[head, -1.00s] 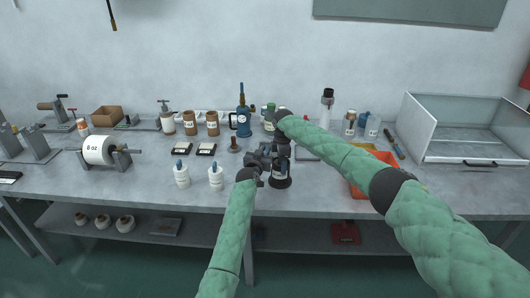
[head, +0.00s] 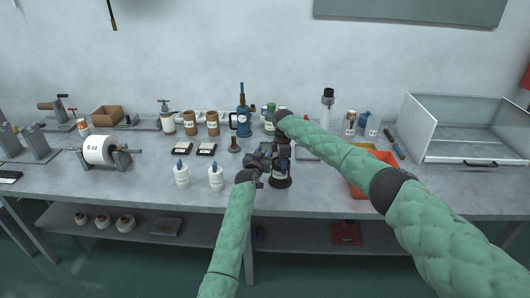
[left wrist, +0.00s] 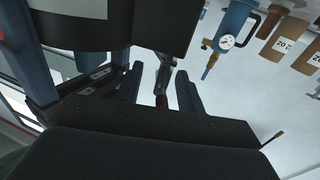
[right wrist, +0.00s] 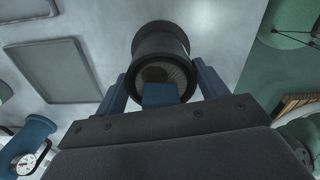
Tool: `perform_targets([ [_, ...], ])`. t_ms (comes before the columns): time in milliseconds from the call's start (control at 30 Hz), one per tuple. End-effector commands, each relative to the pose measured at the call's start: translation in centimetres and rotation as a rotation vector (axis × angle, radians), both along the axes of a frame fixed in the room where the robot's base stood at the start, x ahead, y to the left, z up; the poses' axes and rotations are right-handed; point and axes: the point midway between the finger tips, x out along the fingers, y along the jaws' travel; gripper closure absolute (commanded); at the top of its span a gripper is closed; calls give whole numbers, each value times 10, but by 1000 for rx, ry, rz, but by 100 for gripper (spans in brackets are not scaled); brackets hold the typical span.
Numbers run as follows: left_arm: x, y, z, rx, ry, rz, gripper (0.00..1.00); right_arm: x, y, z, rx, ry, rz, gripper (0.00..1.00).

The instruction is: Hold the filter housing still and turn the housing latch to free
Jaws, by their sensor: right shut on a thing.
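The filter housing (head: 280,174) is a dark upright cylinder with a pale label, on a dark round base at the bench's front middle. My right gripper (right wrist: 162,85) comes down from above, shut on the housing's black cylinder (right wrist: 160,42). My left gripper (left wrist: 160,76) is at the housing's left side. Its two blue fingers are apart, with a thin dark lever (left wrist: 163,82), probably the housing latch, between them. Gaps show beside the lever. The arms and grippers hide much of the housing and latch in the head view.
Two white bottles (head: 216,178) stand left of the housing. A blue gauge unit (head: 243,122) and brown jars (head: 212,124) stand behind. An orange bin (head: 362,184) is under my right arm, and a clear-fronted box (head: 465,135) at far right. Bare bench lies in front of the housing.

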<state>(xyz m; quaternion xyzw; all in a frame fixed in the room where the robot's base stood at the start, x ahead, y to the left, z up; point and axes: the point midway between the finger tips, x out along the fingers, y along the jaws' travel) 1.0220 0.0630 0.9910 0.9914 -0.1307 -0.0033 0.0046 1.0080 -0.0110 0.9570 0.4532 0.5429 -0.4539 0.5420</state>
Motion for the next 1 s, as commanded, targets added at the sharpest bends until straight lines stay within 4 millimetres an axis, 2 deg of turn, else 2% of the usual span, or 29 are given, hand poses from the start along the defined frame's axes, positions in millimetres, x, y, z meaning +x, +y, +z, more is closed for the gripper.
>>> perform_targets([
  [400,-66,18,-1,1,1,1,62,0,0,0,0,0,0,65],
  [600,-92,25,-1,1,1,1,62,0,0,0,0,0,0,65],
  [800,-104,28,-1,0,1,0,62,0,0,0,0,0,0,65],
  [1000,-106,28,0,0,1,0,62,0,0,0,0,0,0,65],
])
